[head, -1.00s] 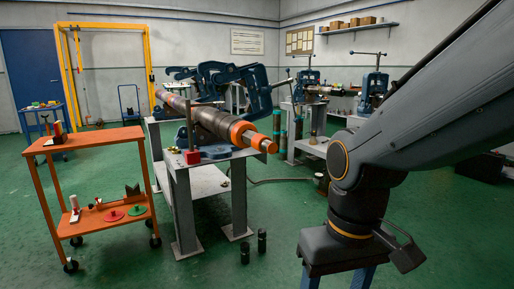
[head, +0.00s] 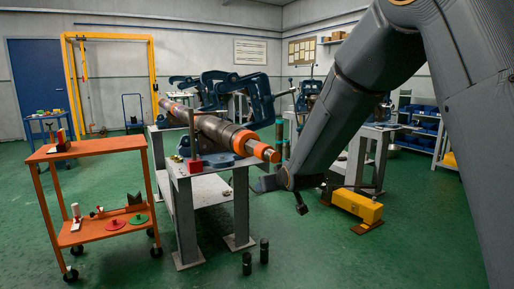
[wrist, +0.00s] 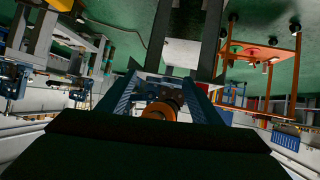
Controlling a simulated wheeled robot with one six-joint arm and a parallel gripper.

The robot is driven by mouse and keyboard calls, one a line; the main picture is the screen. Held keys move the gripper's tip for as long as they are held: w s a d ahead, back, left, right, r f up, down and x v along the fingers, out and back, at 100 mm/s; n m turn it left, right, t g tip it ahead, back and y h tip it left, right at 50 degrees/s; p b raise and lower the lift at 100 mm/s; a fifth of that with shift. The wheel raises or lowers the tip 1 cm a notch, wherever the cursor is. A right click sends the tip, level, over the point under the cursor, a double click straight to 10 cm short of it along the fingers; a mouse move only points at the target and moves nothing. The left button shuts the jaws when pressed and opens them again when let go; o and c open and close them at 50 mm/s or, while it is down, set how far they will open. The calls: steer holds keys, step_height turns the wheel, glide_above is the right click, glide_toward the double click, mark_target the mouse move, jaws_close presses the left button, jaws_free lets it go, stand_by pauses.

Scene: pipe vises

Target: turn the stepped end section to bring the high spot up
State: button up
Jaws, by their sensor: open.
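The long dark pipe (head: 215,128) lies in the blue vise (head: 228,88) on the grey steel stand. Its stepped end section (head: 257,149) points toward the right front, with an orange ring and a narrower orange-banded tip. My gripper (head: 268,183) is just below and near that tip, apart from it as far as I can tell. In the wrist view, my gripper (wrist: 160,82) has its two fingers spread, and the orange ring (wrist: 159,110) shows in the gap between them, farther off. I cannot tell where the high spot is.
An orange trolley (head: 98,143) with tools is at left. Two dark cylinders (head: 255,257) stand on the floor. A yellow box (head: 357,205) lies at right.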

steer(key=w+a+n+t+y, duration=0.1)
steer(key=w+a+t+y, duration=0.3)
steer(key=w, duration=0.7)
steer(key=n+t+y+b, duration=0.1)
steer(key=n+t+y, duration=0.4)
steer(key=y, duration=0.5)
glide_toward(251, 139)
steer(key=shift+x, duration=3.2)
steer(key=shift+d+r, duration=0.1)
steer(key=shift+r, duration=0.05)
steer(key=c, duration=1.1)
steer(key=shift+o, duration=0.2)
steer(key=shift+g, duration=0.4)
steer(key=shift+n+g+y+b, duration=0.35)
steer(key=shift+n+g+y, duration=0.2)
steer(key=shift+n, duration=0.25)
